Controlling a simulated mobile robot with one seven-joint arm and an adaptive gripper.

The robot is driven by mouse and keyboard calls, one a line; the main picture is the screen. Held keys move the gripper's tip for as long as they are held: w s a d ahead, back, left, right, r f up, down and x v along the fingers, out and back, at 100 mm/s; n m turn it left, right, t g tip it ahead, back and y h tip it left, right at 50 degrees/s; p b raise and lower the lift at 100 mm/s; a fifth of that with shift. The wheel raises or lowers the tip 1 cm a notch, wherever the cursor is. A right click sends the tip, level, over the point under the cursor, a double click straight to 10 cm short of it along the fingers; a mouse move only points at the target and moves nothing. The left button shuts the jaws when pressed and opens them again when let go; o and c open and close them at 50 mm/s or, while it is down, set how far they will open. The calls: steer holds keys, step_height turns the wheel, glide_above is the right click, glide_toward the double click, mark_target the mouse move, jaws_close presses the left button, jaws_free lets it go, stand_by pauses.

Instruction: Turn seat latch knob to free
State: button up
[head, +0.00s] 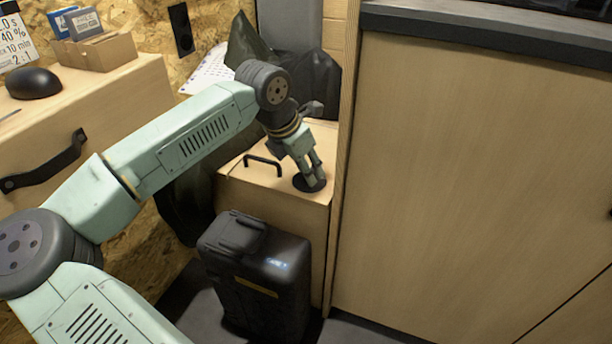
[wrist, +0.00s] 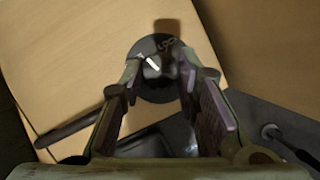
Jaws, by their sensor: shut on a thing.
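The seat latch knob (wrist: 153,66) is black with a white pointer line, on a round dark base plate (wrist: 160,92) with pale lettering that I cannot fully read. In the wrist view its pointer slants from upper left to lower right. My gripper (wrist: 160,80) has one finger on each side of the knob and is shut on it. In the head view my gripper (head: 314,176) reaches down to the dark round plate (head: 309,185) on top of the wooden seat box (head: 285,190). The fingers hide the knob there.
A black handle (head: 263,163) stands on the box lid, left of the plate. A black case (head: 258,280) stands in front of the box. A tall wooden cabinet (head: 450,180) rises close on the right. Dark fabric (head: 310,80) lies behind.

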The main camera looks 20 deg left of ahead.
steer(key=n+b, duration=0.1)
steer(key=n+y+b, duration=0.1)
steer(key=shift+f+n, duration=0.25)
steer(key=shift+n, duration=0.05)
steer(key=shift+s+d+r+n+y+b, duration=0.1)
steer(key=shift+n+y+b, duration=0.1)
steer(key=shift+n+b, duration=0.4)
steer(key=shift+d+r+n+y+b, duration=0.1)
steer(key=shift+n+y+b, duration=0.1)
steer(key=shift+n+b, duration=0.4)
steer(key=o, duration=1.2)
steer(key=shift+c, duration=0.2)
steer(key=shift+r+t, duration=0.15)
steer(key=shift+t, duration=0.15)
steer(key=v, duration=1.1)
steer(key=shift+s+r, duration=0.15)
steer(key=shift+r, duration=0.25)
steer(key=shift+d, duration=0.1)
